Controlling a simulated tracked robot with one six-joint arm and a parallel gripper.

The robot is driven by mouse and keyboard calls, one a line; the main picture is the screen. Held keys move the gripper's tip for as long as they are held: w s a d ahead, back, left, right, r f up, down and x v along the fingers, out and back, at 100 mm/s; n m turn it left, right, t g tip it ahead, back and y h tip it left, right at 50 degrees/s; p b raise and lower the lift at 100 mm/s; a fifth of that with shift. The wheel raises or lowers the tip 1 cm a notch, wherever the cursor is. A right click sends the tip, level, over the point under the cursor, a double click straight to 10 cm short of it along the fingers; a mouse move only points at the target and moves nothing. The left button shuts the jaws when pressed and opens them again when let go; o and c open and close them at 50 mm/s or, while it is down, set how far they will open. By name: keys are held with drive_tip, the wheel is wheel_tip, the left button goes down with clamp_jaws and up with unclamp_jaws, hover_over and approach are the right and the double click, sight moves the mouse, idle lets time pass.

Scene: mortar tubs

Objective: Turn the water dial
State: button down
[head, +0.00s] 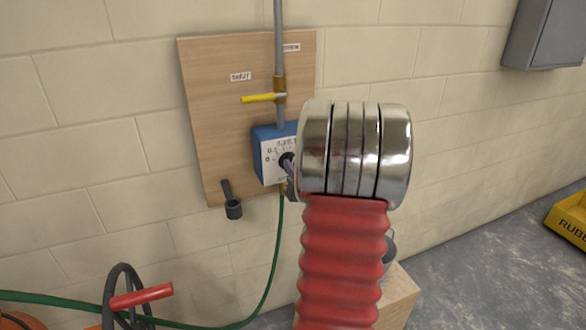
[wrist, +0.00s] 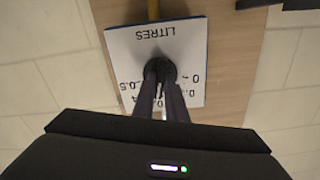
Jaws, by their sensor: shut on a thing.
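The water dial is a dark round knob (wrist: 160,71) on the white scale face (wrist: 188,45) of a blue box (head: 265,133), fixed to a wooden board on the wall. The face carries the word LITRES and numbers. My gripper (wrist: 161,84) is shut on the knob in the wrist view, its two dark fingers reaching it from below. In the head view my gripper (head: 290,172) meets the front of the box. My wrist and the red sleeve of my arm hide part of the box's right side there. The knob's exact setting cannot be read.
A grey pipe (head: 279,45) with a yellow lever (head: 260,98) runs down to the box. A green hose (head: 277,255) hangs below. A dark bracket (head: 232,205) sits low on the board (head: 205,120). A grey cabinet (head: 545,35) and yellow tub (head: 570,220) are at right.

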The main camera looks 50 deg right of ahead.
drive_tip(key=shift+a+f, duration=0.15)
drive_tip(key=shift+f, duration=0.2)
drive_tip(key=c, duration=2.1)
unclamp_jaws()
drive_tip(key=o, duration=0.3)
drive_tip(key=shift+r, duration=0.25)
drive_tip(key=v, duration=1.3)
drive_tip(key=shift+s, duration=0.3)
drive_tip(key=shift+a+f, duration=0.1)
